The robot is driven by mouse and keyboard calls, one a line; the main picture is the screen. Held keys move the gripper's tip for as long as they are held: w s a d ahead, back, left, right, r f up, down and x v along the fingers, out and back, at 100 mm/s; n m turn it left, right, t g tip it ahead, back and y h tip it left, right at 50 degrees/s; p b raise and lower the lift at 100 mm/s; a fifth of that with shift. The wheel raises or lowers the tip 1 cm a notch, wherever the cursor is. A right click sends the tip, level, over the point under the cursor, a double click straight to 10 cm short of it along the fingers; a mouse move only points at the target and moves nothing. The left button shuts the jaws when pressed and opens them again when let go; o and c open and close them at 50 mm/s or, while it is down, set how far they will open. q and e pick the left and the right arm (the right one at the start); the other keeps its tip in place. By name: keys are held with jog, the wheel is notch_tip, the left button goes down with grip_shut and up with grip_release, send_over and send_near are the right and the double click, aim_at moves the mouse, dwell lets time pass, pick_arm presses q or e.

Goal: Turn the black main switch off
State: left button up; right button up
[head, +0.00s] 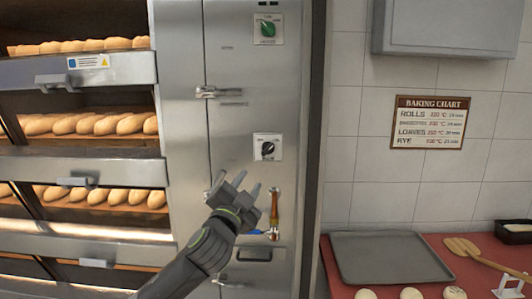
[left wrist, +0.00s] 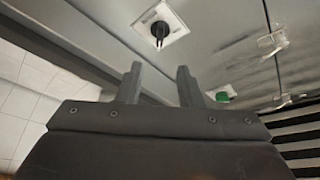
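The black main switch (head: 268,148) is a round knob on a white plate on the steel oven panel, right of the bread decks. In the left wrist view the black switch (left wrist: 160,34) is beyond the fingertips, roughly in line with the gap between them. The small size of the knob keeps me from reading its setting. My left gripper (head: 238,180) is below and slightly left of the switch, apart from it. In the left wrist view the left gripper (left wrist: 158,70) has its two fingers spread with nothing between them. My right gripper is not in view.
A green knob (head: 267,29) is higher on the panel. A latch handle (head: 217,92) is left of it, lower down. A copper-coloured pipe with a valve (head: 274,215) is below the switch. A red counter with a grey tray (head: 388,258) is at the right.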

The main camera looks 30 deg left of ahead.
aim_at(267, 152)
pick_arm(q)
jog(key=p+x, duration=0.3)
jog(key=x, duration=0.9)
jog(key=shift+a+r+p, duration=0.1)
jog(key=shift+p, duration=0.3)
jog(key=shift+x, duration=0.8)
grip_shut()
